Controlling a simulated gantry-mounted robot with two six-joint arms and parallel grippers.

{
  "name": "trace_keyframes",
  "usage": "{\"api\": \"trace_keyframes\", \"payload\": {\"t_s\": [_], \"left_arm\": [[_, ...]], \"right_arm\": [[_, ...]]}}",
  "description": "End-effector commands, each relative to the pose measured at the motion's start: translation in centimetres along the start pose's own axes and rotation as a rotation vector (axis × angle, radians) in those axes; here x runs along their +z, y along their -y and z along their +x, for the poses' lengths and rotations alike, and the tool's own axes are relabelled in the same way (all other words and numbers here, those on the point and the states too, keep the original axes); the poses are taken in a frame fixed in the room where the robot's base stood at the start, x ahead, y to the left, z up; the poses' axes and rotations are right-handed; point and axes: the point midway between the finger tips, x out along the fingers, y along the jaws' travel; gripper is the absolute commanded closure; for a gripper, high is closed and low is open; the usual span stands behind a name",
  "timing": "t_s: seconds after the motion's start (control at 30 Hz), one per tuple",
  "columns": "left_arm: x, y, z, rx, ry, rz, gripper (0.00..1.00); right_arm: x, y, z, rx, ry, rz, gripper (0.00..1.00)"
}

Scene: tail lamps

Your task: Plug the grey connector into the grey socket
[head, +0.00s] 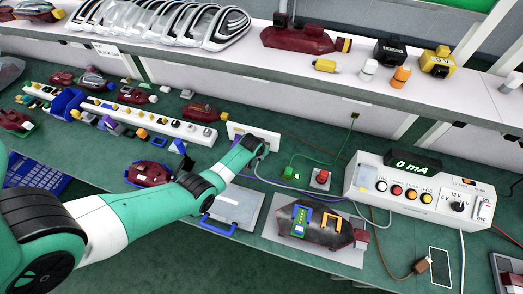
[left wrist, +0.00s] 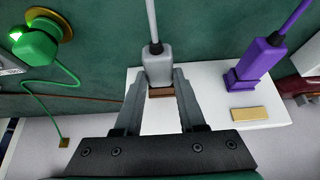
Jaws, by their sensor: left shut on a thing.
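My left gripper (left wrist: 160,112) is shut on the grey connector (left wrist: 158,68), with one finger on each side of it. A grey cable runs up from the connector in the left wrist view. A brown piece shows at the connector's lower end, above a white block; I cannot tell whether it touches the block. In the head view, my left gripper (head: 258,147) is at the white block (head: 236,128) on the bench, and the connector is too small to make out. I cannot identify the grey socket in either view. My right gripper is not in view.
A purple connector (left wrist: 262,62) stands on the white block beside a gold plate (left wrist: 249,113). A white tester box (head: 375,206) is at right. A shelf (head: 300,70) runs behind.

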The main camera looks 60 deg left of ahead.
Motion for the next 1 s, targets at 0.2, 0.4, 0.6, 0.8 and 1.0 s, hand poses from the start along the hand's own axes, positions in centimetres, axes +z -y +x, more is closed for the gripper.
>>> {"api": "trace_keyframes", "payload": {"t_s": [0.2,0.4,0.6,0.8,1.0], "left_arm": [[0.0,0.0,0.0,0.000,0.000,0.000,1.00],[0.1,0.0,-0.1,0.000,0.000,0.000,1.00],[0.5,0.0,-0.5,0.000,0.001,0.000,1.00],[1.1,0.0,-0.9,0.000,0.000,0.001,1.00],[1.8,0.0,-1.2,0.000,0.000,0.001,1.00]], "right_arm": [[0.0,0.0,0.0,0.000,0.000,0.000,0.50],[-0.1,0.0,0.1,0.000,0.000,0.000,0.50],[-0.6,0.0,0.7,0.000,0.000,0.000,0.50],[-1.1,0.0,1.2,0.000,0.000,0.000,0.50],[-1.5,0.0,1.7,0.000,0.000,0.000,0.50]]}}
